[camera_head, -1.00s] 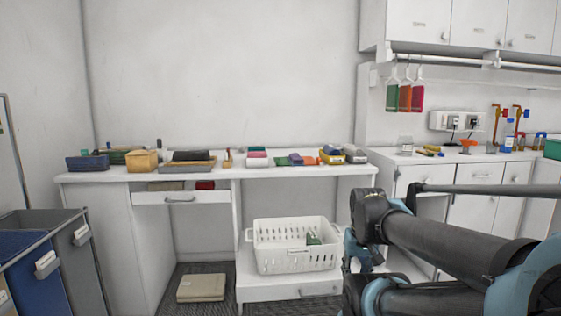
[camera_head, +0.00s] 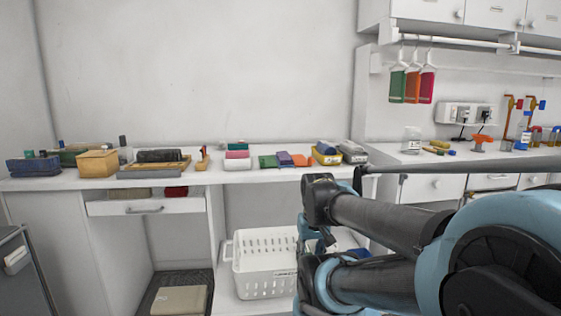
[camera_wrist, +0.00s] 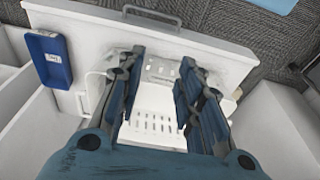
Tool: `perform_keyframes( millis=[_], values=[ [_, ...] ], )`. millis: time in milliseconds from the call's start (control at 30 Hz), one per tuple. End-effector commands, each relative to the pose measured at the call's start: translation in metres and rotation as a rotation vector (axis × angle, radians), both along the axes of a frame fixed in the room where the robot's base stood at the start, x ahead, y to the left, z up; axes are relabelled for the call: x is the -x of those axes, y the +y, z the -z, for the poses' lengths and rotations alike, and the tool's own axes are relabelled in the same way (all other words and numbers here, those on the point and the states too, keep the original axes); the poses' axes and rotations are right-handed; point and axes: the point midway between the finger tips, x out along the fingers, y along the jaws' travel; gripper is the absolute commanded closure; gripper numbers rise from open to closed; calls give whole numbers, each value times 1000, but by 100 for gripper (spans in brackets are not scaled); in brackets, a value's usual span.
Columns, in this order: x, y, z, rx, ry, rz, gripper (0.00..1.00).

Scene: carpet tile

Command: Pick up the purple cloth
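The purple cloth (camera_head: 284,158) is a small flat folded piece on the white counter in the head view. It lies between a green cloth (camera_head: 268,161) and an orange-red cloth (camera_head: 301,160). In the wrist view my gripper (camera_wrist: 160,62) has its two blue fingers spread apart with nothing between them. It hangs over a white basket and drawer area, apart from the cloth. The purple cloth is not seen in the wrist view.
A white basket (camera_head: 266,265) stands below the counter (camera_head: 232,176). Yellow and grey items (camera_head: 327,154) sit right of the cloths, and a pink-and-white stack (camera_head: 237,155) sits left. A drawer (camera_head: 145,206) is partly open. The wall above the counter is clear.

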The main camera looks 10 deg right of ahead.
Motion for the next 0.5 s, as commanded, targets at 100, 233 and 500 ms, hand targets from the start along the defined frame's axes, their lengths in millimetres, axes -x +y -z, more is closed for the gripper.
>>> perform_keyframes(
  millis=[100,233,500],
  values=[
    [0,0,0,0,0,0,67],
    [0,0,0,0,0,0,67],
    [-3,0,-23,0,-7,0,28]
  ],
)
